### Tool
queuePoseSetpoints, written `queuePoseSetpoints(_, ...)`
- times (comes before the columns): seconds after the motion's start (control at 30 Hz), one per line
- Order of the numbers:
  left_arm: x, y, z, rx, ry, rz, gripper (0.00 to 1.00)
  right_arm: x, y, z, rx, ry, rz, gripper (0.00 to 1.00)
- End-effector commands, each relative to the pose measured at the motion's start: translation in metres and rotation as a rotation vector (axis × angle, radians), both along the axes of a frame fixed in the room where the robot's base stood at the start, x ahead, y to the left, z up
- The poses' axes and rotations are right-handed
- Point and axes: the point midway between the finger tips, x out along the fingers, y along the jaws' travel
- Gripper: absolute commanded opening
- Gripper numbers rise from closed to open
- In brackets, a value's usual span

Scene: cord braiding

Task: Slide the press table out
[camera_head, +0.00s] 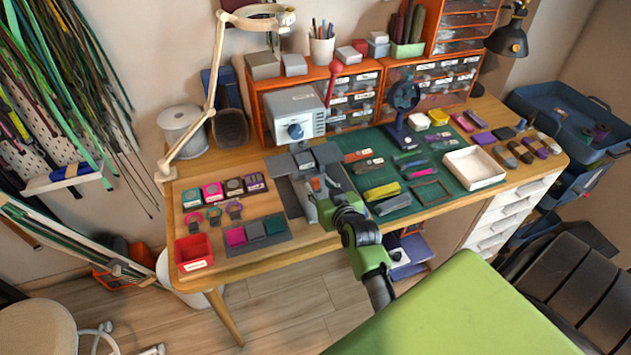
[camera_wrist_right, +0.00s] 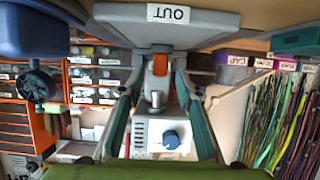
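The press (camera_head: 292,115) is a grey box with a blue dial and a red-knobbed lever, at the back of the desk. In front of it are grey plates (camera_head: 327,153), partly hidden by my right arm. The right wrist view looks upside down and shows the press table (camera_wrist_right: 180,22) as a grey slab with a label reading OUT. My right gripper (camera_wrist_right: 158,125) is open, its two fingers spread. An orange piece with a metal pin (camera_wrist_right: 160,65) shows between them; I cannot tell whether the fingers touch it. The press (camera_wrist_right: 165,138) is beyond. My left gripper is not in view.
A green mat (camera_head: 425,180) with strips and a white tray (camera_head: 474,168) lies right. A lamp arm (camera_head: 205,110) rises at the left. The desk's front edge is near my gripper.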

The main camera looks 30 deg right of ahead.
Motion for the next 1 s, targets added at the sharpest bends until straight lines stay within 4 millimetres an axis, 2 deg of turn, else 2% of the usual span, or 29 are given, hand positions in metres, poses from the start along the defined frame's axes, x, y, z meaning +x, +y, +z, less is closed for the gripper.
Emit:
queuePoseSetpoints(0.1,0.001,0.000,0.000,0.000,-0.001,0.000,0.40,0.015,-0.004,-0.005,-0.001,-0.001,0.000,0.32)
queuePoseSetpoints(0.3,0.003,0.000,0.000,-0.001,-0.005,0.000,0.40,0.031,-0.008,-0.012,-0.001,-0.001,0.000,0.32)
queuePoseSetpoints(0.77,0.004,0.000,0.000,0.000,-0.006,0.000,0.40,0.038,-0.009,-0.016,0.000,0.000,0.000,0.32)
queuePoseSetpoints(0.8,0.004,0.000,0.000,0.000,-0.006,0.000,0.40,0.038,-0.009,-0.016,0.000,0.000,0.000,0.27)
queuePoseSetpoints(0.9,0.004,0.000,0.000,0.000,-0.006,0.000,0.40,0.038,-0.009,-0.016,-0.001,0.000,0.000,0.01)
queuePoseSetpoints(1.0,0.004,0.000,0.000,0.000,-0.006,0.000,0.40,0.038,-0.009,-0.016,-0.001,0.000,0.000,0.00)
